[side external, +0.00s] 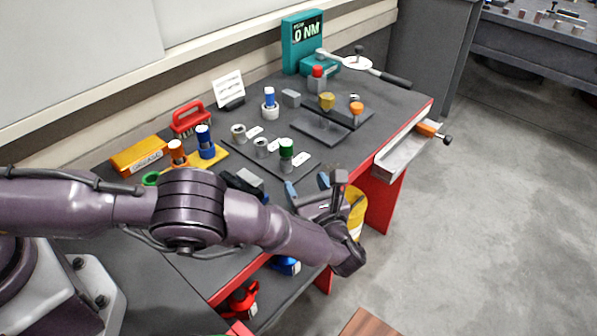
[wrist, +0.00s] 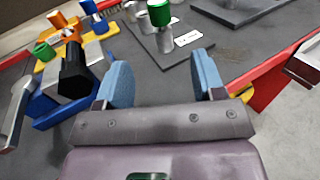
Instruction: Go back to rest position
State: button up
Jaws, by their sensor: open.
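My gripper (side external: 307,187) is open and empty, with its two blue fingertips apart. It is over the front edge of the dark workbench (side external: 215,265), near the yellow bin. In the wrist view my gripper (wrist: 160,82) shows bare bench top between the fingers. A green-topped cylinder (side external: 286,149) stands on a dark plate just beyond the fingers; it also shows in the wrist view (wrist: 160,14). My arm stretches across the left front of the bench.
A blue vise-like tool (wrist: 60,105) with a black knob is left of the fingers. A yellow tray (side external: 215,158) holds orange and blue cylinders. A teal torque display (side external: 302,40) stands at the back. A grey ledge (side external: 405,155) juts out at the right. The floor at right is clear.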

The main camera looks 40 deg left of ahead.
jog(key=shift+s+d, duration=0.2)
jog(key=shift+d, duration=0.15)
jog(key=s+a+r+n+g+h, duration=0.35)
jog(key=a+r+n, duration=0.3)
jog(key=r, duration=0.45)
jog(key=s+a+r+n+g+h, duration=0.3)
jog(key=a+r+n+g+h, duration=0.3)
jog(key=r, duration=0.6)
jog(key=s+a+r+n+t+h, duration=0.1)
jog(key=s+r+n+t+h, duration=0.2)
jog(key=s, duration=0.7)
jog(key=s+a+r+n+t+h, duration=0.1)
jog(key=s+r+n+t+h, duration=0.2)
jog(key=s+n, duration=0.5)
jog(key=s+r+t, duration=0.1)
jog(key=s+r, duration=0.1)
jog(key=s, duration=0.1)
jog(key=shift+s, duration=0.25)
